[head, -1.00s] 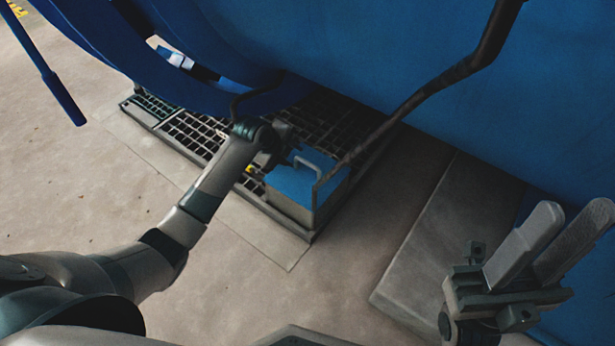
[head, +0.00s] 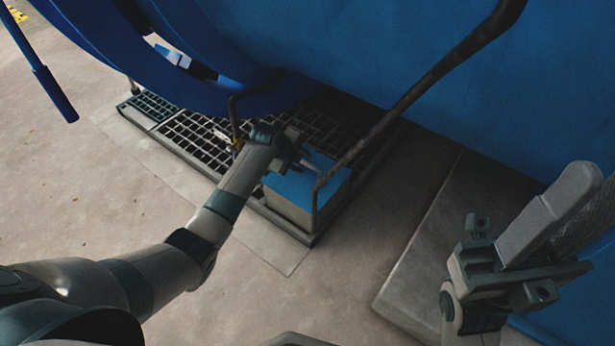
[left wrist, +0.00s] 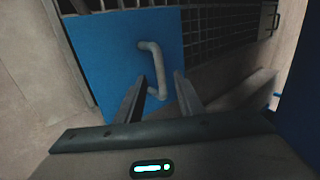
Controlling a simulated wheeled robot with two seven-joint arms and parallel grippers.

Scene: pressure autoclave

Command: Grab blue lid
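The blue lid (head: 291,186) lies on top of a grey box (head: 287,212) on the floor grating. In the left wrist view the blue lid (left wrist: 107,55) carries a grey bar handle (left wrist: 154,62). My left gripper (head: 312,164) is over the lid and hides part of it in the head view. In the left wrist view my left gripper (left wrist: 158,95) is open, with the near end of the handle between its two fingers; contact cannot be told.
The large blue vessel (head: 330,50) fills the upper part of the head view. A dark bent pipe (head: 425,90) comes down close to the box's right side. The metal grating (head: 195,137) surrounds the box. Concrete floor (head: 75,185) is clear at left.

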